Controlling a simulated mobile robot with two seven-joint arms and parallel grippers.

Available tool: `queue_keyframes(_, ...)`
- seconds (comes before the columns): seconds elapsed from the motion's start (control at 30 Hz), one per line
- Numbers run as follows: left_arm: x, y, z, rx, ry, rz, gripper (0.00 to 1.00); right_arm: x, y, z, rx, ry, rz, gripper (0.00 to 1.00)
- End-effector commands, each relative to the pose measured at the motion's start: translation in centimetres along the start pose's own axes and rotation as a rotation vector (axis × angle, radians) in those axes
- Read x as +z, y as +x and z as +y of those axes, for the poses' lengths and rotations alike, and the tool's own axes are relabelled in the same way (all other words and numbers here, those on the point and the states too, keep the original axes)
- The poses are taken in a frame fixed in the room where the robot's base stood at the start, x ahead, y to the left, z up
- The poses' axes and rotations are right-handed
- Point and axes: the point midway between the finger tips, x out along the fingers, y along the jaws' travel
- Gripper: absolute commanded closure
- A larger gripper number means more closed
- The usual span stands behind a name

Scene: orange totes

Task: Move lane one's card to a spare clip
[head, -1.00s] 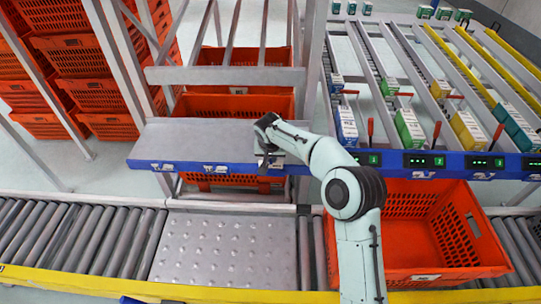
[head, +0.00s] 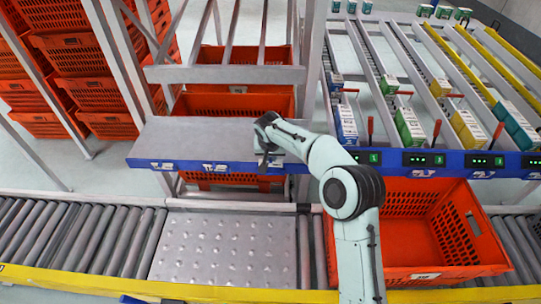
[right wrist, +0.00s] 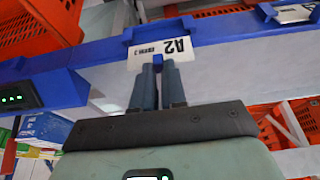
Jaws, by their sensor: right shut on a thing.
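My right gripper (head: 268,162) is at the front of the blue rail (head: 145,163), near the right end of the grey shelf. In the right wrist view, its two fingers (right wrist: 159,75) are closed on a white card (right wrist: 165,48) marked A2, seen upside down. The card overlaps the blue rail (right wrist: 220,30); I cannot tell whether it sits in a clip. Another white card (right wrist: 293,13) is on the rail to its right. In the head view, white cards (head: 162,165) and (head: 215,167) show on the rail left of the gripper. My left gripper is not in view.
Lanes with coloured boxes (head: 410,128) stand at the right, above green-lit displays (head: 425,160). An orange tote (head: 410,265) sits on the conveyor below. A roller conveyor (head: 75,235) runs along the front. The grey shelf top (head: 195,138) is bare.

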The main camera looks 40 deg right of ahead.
Motion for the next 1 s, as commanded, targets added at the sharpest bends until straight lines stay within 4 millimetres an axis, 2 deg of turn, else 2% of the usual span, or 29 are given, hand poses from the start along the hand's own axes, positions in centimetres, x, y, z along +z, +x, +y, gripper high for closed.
queue_keyframes(1.0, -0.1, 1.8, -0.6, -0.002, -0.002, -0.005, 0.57, 0.9, 2.3, 0.0, 0.0, -0.001, 0.0, 1.0)
